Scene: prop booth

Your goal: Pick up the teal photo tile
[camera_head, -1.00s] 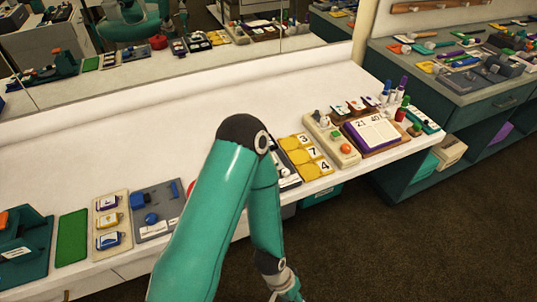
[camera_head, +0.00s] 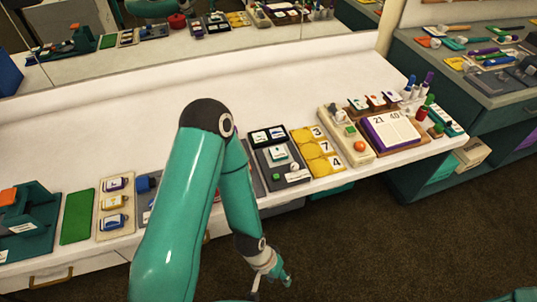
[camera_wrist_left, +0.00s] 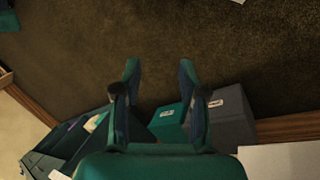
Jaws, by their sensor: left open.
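A tile with a teal picture (camera_head: 278,153) lies in a dark grey tray (camera_head: 263,171) on the white counter. It looks like the teal photo tile, but it is too small to be sure. Two dark-framed picture tiles (camera_head: 267,135) lie behind it in the same tray. My left gripper (camera_head: 271,284) is low in front of the counter, over the carpet and apart from the tray. In the left wrist view it (camera_wrist_left: 159,84) is open and empty, with carpet between its fingers. My right gripper is not in view.
Yellow number tiles (camera_head: 318,150) sit right of the tray, then a cream board (camera_head: 345,135) and a flip calendar (camera_head: 390,130). A green mat (camera_head: 77,217) lies at left. The counter's back is clear. A teal bin (camera_wrist_left: 166,122) and grey bin (camera_wrist_left: 235,121) show below.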

